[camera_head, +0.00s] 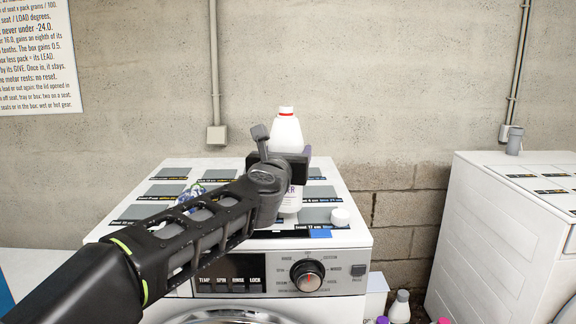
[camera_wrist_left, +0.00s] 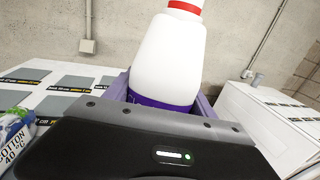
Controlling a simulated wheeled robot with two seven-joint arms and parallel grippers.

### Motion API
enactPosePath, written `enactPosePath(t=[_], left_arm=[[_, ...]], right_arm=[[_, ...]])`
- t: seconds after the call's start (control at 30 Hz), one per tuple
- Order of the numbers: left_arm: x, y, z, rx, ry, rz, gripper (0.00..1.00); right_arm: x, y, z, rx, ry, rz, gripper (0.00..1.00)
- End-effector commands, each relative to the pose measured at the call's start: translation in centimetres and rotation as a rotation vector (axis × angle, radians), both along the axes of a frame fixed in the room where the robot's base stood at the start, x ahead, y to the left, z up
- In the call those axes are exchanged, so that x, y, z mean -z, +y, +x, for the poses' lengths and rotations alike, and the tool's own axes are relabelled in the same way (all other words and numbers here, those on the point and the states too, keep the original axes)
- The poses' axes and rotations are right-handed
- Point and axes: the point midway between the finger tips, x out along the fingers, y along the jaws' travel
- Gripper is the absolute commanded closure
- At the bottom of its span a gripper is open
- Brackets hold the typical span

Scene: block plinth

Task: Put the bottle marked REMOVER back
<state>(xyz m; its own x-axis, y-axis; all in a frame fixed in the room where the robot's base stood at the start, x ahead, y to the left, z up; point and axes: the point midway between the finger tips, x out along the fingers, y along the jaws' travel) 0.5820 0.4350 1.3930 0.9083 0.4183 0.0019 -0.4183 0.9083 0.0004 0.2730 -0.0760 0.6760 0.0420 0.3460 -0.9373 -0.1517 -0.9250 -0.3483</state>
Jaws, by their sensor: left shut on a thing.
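A white bottle (camera_head: 286,134) with a red cap and a purple-edged label is in my left gripper (camera_head: 284,168), upright above the top of the white washing machine (camera_head: 345,238). The gripper is shut around the bottle's label; only a few end letters of the print show beside it. In the left wrist view the bottle (camera_wrist_left: 168,60) stands between the jaws (camera_wrist_left: 160,98), its lower part hidden. I cannot tell whether its base touches the machine top. My right gripper is in neither view.
Grey labelled pads (camera_head: 170,173) cover the machine top. Another white machine (camera_head: 500,220) stands right, with bottles (camera_head: 400,307) on the floor between.

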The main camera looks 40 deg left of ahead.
Motion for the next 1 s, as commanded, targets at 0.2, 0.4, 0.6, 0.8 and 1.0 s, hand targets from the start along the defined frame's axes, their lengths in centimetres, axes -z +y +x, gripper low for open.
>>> enactPosePath(t=[0.2, 0.4, 0.6, 0.8, 1.0], left_arm=[[1.8, 0.0, 0.0, 0.0, -0.002, 0.001, 0.93], [1.7, 0.0, 0.0, 0.0, -0.002, 0.0, 0.93], [2.4, 0.0, 0.0, 0.0, -0.001, 0.0, 0.35], [2.2, 0.0, 0.0, 0.0, 0.0, -0.001, 0.19], [2.2, 0.0, 0.0, 0.0, 0.0, -0.001, 0.14]], right_arm=[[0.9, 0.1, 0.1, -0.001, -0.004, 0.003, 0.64], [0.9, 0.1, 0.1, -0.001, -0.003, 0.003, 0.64], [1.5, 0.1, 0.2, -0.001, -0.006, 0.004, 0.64], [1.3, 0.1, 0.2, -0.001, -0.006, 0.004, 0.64], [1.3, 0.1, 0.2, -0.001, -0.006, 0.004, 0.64]])
